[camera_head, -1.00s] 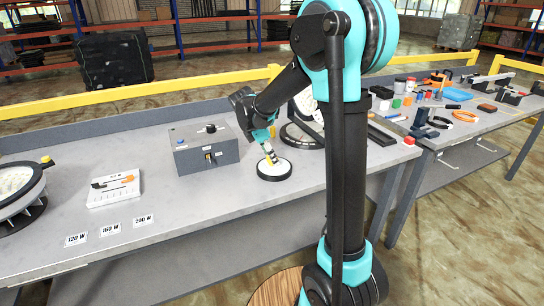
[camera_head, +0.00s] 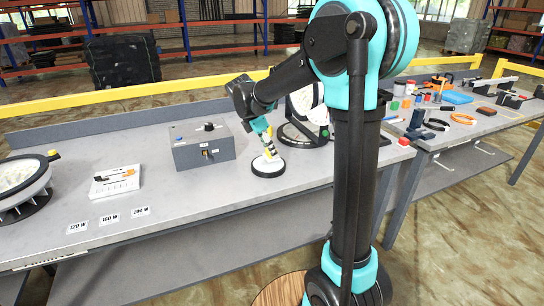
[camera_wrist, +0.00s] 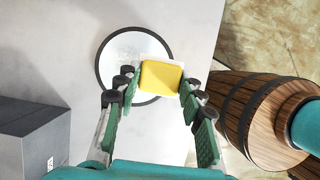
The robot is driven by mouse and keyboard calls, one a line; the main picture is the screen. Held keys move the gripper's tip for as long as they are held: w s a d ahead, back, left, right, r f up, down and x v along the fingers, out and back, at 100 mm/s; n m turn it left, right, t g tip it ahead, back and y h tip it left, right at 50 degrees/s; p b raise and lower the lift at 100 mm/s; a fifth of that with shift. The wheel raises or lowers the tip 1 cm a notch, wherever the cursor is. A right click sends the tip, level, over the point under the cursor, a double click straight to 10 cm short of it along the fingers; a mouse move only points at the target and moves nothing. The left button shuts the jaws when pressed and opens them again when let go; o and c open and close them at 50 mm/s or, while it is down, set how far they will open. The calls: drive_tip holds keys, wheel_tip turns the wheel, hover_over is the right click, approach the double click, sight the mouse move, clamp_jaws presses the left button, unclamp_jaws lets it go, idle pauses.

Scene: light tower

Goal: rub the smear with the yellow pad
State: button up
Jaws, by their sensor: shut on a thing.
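The yellow pad (camera_wrist: 161,76), with a white layer along its edge, is held between the green-lined fingers of my gripper (camera_wrist: 158,92). In the head view my gripper (camera_head: 269,150) points down over a round white disc (camera_head: 260,169) with a black rim, lying flat on the workbench. In the wrist view the pad overlaps the lower right part of the disc (camera_wrist: 125,52) and its rim. I cannot tell whether the pad touches the disc. I cannot make out a smear on the visible white face; the pad hides part of it.
A grey control box (camera_head: 202,147) stands left of the disc on the workbench (camera_head: 170,200). A round lamp on a dark stand (camera_head: 294,134) is close behind on the right. A tool bench (camera_head: 470,130) is at right.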

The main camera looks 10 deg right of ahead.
drive_tip(key=shift+r, duration=1.6)
drive_tip(key=shift+d, duration=0.1)
